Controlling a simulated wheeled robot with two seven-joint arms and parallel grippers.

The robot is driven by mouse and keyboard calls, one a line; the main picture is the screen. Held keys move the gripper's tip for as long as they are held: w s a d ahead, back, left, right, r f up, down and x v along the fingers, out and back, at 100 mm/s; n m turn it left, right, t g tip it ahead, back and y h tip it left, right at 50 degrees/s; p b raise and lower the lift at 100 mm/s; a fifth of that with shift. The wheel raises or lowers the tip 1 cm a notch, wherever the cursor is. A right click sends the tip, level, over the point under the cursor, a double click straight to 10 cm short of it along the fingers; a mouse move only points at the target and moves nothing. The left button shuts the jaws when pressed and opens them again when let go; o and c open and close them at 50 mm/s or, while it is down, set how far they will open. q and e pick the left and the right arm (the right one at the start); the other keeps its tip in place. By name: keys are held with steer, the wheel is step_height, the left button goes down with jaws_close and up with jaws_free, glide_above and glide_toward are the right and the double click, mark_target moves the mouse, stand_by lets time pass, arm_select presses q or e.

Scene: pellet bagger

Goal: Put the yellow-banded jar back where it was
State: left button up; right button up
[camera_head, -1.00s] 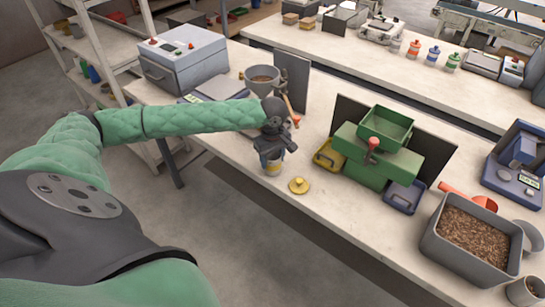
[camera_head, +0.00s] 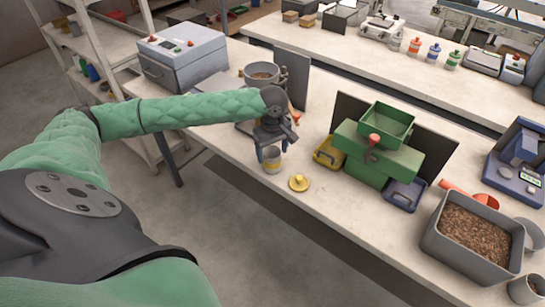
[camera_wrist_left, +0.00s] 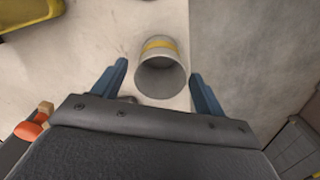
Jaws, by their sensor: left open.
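The yellow-banded jar (camera_head: 272,162) stands upright on the bench near its front edge, left of a yellow lid (camera_head: 299,183). In the left wrist view, the jar (camera_wrist_left: 160,72) has an open grey mouth and a yellow band on its side. My left gripper (camera_head: 268,144) is open just above the jar in the head view. Its two blue fingers (camera_wrist_left: 160,72) appear on either side of the jar in the wrist view, with gaps between them and it. My right gripper is not in view.
A green machine (camera_head: 378,155) with yellow and blue trays stands right of the jar. Behind my gripper are a grey pot (camera_head: 262,76) and a dark panel (camera_head: 292,78). A grey bin of pellets (camera_head: 470,240) is at the right. Bench around the lid is clear.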

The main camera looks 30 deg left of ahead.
arm_select(q)
step_height(320, 180, up, 10)
steer(key=b, duration=0.2)
steer(key=shift+f, duration=0.2)
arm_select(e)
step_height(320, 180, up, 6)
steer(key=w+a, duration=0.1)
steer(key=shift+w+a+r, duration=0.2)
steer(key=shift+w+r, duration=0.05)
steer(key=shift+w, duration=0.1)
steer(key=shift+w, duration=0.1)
arm_select(q)
steer(key=shift+s+f, duration=0.1)
